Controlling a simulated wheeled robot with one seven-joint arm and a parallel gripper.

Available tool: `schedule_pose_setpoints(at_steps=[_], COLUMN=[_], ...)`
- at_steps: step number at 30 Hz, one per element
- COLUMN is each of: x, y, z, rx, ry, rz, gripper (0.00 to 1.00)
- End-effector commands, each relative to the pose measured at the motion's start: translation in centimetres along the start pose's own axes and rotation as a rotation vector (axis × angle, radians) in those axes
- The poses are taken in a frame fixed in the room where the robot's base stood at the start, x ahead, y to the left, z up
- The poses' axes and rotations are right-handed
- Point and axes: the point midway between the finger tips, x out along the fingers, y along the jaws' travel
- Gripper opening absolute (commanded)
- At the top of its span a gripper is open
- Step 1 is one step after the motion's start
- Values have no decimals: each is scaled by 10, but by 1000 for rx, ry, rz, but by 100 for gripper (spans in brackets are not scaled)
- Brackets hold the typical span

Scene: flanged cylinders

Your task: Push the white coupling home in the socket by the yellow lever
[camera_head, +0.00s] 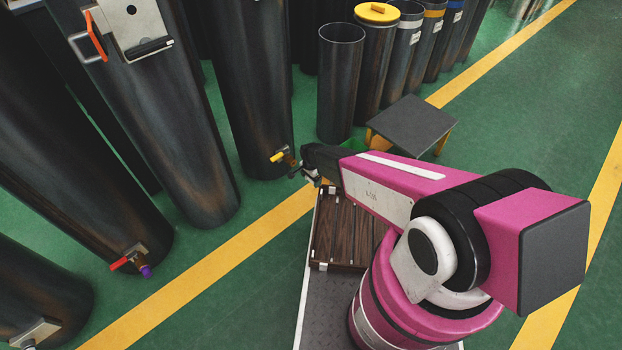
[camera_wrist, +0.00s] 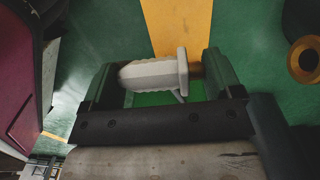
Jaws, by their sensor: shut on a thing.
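The white coupling (camera_wrist: 150,74) lies crosswise between the two fingers of my gripper (camera_wrist: 158,82) in the wrist view, and the gripper is shut on it. A brass-rimmed round socket (camera_wrist: 305,60) shows at the right edge of that view, apart from the coupling. In the head view the yellow lever (camera_head: 277,156) sits low on a tall dark cylinder (camera_head: 255,85). My gripper (camera_head: 312,176) is just right of the lever fitting. The coupling is too small to make out clearly there, and the lever does not show in the wrist view.
Another fitting with a red lever (camera_head: 120,263) and a purple part (camera_head: 146,271) is on a cylinder at the left. A small dark-topped table (camera_head: 411,122) stands behind my arm. Several capped cylinders stand at the back. Green floor with yellow lines (camera_head: 215,262) is open in front.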

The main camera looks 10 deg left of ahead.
Motion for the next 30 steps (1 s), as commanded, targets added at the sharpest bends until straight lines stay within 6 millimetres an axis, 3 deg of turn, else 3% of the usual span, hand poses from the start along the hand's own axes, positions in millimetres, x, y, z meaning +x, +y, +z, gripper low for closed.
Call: schedule_pose_setpoints(at_steps=[8, 30], x=[0, -1], y=[-7, -64], z=[1, 1], rx=[-1, -1], ry=[1, 1], rz=[-2, -2], gripper=[55, 55])
